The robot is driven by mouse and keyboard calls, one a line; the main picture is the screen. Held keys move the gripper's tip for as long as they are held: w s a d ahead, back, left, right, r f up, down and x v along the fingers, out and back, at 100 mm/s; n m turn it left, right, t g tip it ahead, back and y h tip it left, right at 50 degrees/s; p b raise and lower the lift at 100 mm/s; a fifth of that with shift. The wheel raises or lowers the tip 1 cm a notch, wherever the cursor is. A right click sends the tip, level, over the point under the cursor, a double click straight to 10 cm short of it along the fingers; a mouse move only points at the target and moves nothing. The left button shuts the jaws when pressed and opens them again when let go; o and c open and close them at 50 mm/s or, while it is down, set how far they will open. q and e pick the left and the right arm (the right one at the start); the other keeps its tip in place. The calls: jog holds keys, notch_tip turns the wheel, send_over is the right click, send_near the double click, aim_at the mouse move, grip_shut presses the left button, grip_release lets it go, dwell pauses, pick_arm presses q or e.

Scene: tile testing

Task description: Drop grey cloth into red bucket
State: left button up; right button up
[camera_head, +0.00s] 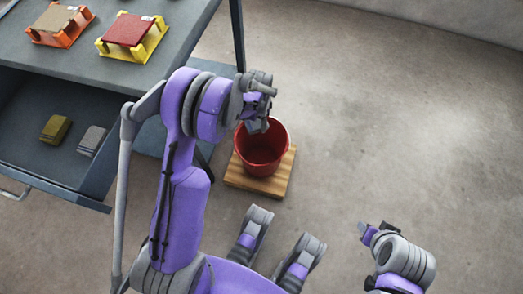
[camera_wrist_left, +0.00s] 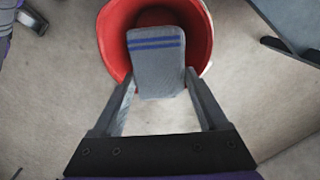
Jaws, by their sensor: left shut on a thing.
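The red bucket (camera_head: 262,153) stands upright on a wooden board, and its inside looks empty from the head. My left gripper (camera_head: 257,126) is at the bucket's back rim, above it. In the left wrist view my left gripper (camera_wrist_left: 160,84) is shut on a grey cloth (camera_wrist_left: 157,66) with blue stripes. The cloth's far end overlaps the opening of the red bucket (camera_wrist_left: 114,38), and its near end is over the floor in that view. The cloth is hardly visible from the head. My right gripper (camera_head: 368,233) is low at the right; its jaw gap is unclear.
The wooden board (camera_head: 237,178) lies on the floor. A dark workbench (camera_head: 80,75) at the left holds tiles on orange and yellow stands. The floor at right is clear.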

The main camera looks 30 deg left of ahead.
pick_arm(q)
jog(key=shift+f+b, duration=1.7)
jog(key=shift+f, duration=1.2)
jog(key=o, duration=1.3)
jog(key=shift+o, duration=0.2)
notch_tip(320, 180, up, 11)
jog(key=p, duration=0.3)
